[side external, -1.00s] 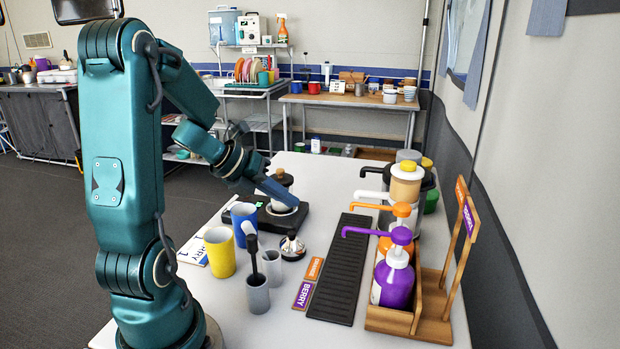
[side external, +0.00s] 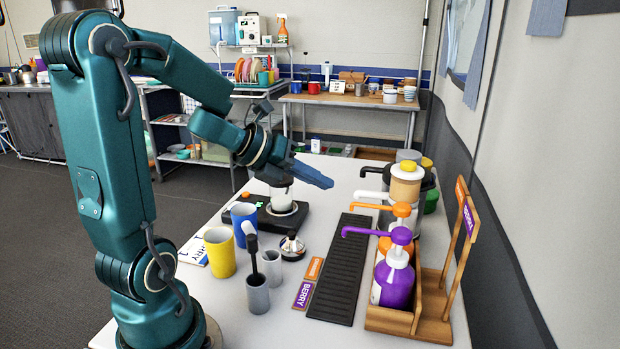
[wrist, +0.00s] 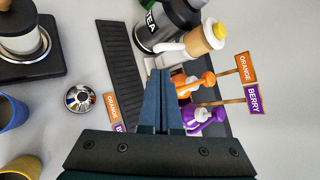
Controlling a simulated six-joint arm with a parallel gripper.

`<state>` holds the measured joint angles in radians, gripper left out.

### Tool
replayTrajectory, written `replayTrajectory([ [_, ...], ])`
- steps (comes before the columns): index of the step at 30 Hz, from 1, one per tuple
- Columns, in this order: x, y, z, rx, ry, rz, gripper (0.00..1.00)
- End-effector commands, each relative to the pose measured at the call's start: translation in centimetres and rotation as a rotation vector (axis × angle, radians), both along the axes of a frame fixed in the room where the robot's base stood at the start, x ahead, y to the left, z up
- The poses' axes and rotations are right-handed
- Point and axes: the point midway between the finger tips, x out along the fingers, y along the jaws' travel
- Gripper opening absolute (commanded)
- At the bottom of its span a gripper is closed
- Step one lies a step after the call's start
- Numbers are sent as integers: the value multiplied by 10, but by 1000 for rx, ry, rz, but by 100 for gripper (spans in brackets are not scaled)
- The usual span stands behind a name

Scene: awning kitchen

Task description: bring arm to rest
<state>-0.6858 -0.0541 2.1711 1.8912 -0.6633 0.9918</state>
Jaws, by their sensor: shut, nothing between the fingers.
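My gripper (side external: 318,178) is shut and empty. In the side external view it hangs in the air above the table, pointing right, past the glass jar on the black scale (side external: 298,222) and short of the pump bottles. In the wrist view my shut fingers (wrist: 160,78) point up the picture, in front of part of the bottle rack. My arm is raised and bent, clear of the table top (side external: 225,318). Nothing is held.
Yellow (side external: 220,252) and blue cups (side external: 243,218) and grey cups (side external: 257,294) stand front left.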

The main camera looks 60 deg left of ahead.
Motion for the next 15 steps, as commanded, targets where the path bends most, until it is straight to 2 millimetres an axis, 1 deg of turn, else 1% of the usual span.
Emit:
replayTrajectory([
  [1,12,-17,22,-26,-83,35,0],
  [3,21,-29,47,-106,-177,133,0],
  [5,24,-37,66,-200,-248,229,0],
  [7,23,-44,84,-340,-311,353,0],
  [9,16,-49,94,-503,-350,484,0],
  [11,7,-52,97,-653,-361,604,0],
  [13,-6,-57,93,-836,-345,747,0],
  [15,-22,-64,83,-1019,-295,897,0],
])
